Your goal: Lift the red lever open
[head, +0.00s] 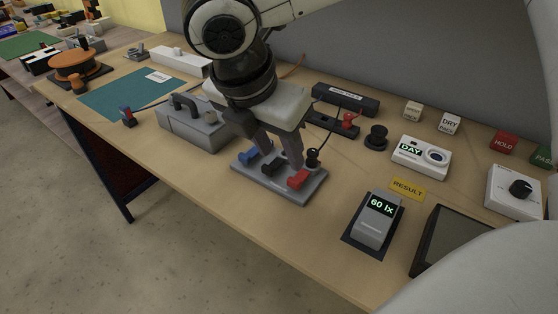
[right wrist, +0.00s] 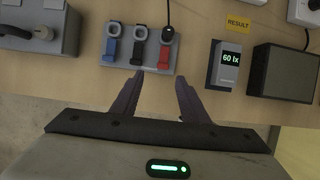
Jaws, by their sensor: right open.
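The red lever (head: 299,179) is at the right end of a grey lever block (head: 262,187). It lies low over the block, and it also shows in the right wrist view (right wrist: 164,57). A blue lever (head: 250,155) and a black lever (head: 271,166) sit beside it. My right gripper (head: 277,156) is open and empty, pointing down above the block. In the right wrist view its fingertips (right wrist: 158,77) are spread, with the red lever in line between them, apart from them as far as I can tell. My left gripper is not in view.
A black knob with a cable (head: 312,157) stands just behind the red lever. A grey box with a handle (head: 193,126) is to the left. The lux meter (head: 374,221) reads 60 lx at the right. Bare table lies between block and meter.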

